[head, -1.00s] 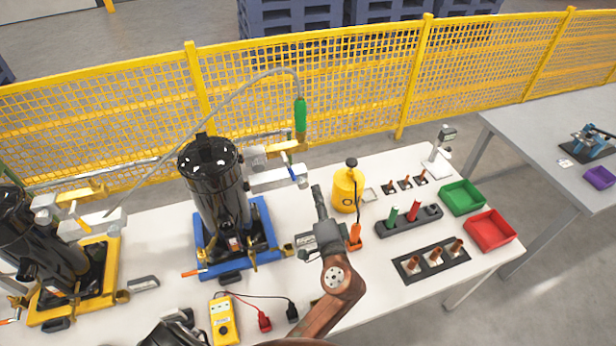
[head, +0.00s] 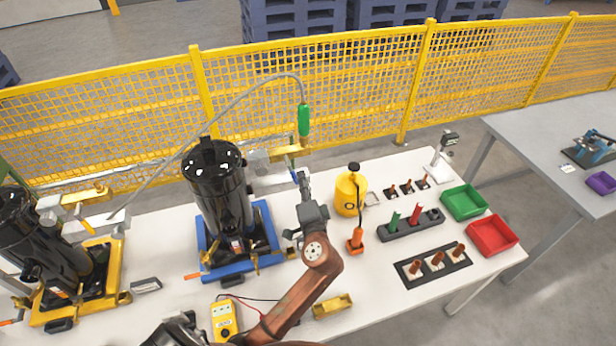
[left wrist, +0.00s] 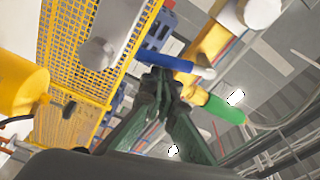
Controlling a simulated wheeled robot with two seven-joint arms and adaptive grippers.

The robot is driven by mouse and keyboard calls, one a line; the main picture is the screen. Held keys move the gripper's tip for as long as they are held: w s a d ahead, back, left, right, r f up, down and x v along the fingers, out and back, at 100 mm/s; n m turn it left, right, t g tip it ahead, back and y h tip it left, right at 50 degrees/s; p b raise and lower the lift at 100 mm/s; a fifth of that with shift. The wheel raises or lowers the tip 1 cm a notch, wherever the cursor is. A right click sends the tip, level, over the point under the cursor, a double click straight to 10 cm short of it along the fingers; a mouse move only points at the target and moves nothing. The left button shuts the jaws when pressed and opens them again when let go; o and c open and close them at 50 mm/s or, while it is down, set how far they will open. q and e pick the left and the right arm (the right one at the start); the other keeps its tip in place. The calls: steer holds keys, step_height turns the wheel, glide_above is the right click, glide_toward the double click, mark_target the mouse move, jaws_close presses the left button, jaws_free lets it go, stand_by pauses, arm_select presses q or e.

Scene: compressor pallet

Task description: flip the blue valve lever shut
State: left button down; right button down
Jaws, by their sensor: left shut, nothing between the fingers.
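The blue valve lever (left wrist: 166,61) crosses the upper middle of the left wrist view, beside a brass fitting (left wrist: 212,45). My right gripper is not visible.
A yellow bottle (head: 350,193) stands just right of my left gripper. A grey hose with a green handle (head: 304,119) hangs above the valve. A second tank on a yellow pallet (head: 118,272) stands left. Yellow mesh fence runs behind the table.

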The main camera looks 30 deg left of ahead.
arm_select(q)
steer(key=shift+s, duration=0.1)
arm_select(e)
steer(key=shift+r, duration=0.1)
arm_select(q)
steer(key=m+p, duration=0.1)
steer(key=p, duration=0.1)
steer(key=s+a+m+p, duration=0.1)
steer(key=m+p, duration=0.1)
steer(key=p, duration=0.1)
steer(key=shift+f+p, duration=0.3)
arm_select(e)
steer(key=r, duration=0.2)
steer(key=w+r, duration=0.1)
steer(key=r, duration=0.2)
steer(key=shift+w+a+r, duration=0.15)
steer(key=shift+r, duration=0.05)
arm_select(q)
steer(key=shift+f+h, duration=0.1)
steer(key=shift+h, duration=0.2)
